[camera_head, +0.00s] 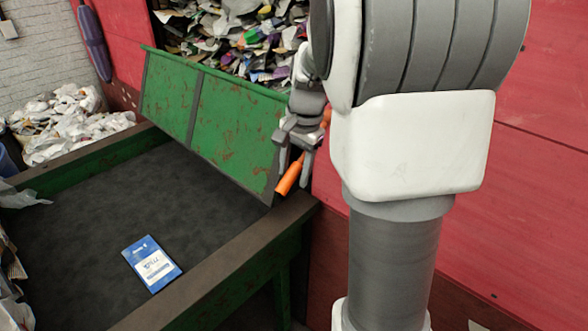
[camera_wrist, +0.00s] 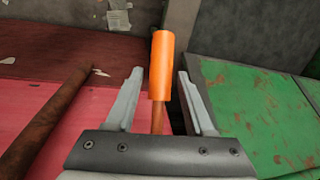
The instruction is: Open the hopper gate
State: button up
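The hopper gate (camera_head: 212,112) is a rusty green panel tilted across the hopper's mouth above the dark belt, in the head view. It also shows at the right of the wrist view (camera_wrist: 255,107). An orange handle (camera_head: 289,178) sits by the gate's right end; in the wrist view the orange handle (camera_wrist: 161,64) stands on a rust-brown rod. My gripper (camera_head: 297,148) is at the handle. In the wrist view my gripper (camera_wrist: 161,92) is open, one finger on each side of the handle, with gaps to both. My arm hides part of the hopper's right side.
Mixed waste paper (camera_head: 240,35) fills the hopper behind the gate. A blue packet (camera_head: 152,263) lies on the dark belt (camera_head: 95,205). White plastic bags (camera_head: 75,125) are heaped at the left. A red wall (camera_head: 540,110) stands close behind my arm at the right.

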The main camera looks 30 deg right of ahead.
grip_shut()
dwell(1.2)
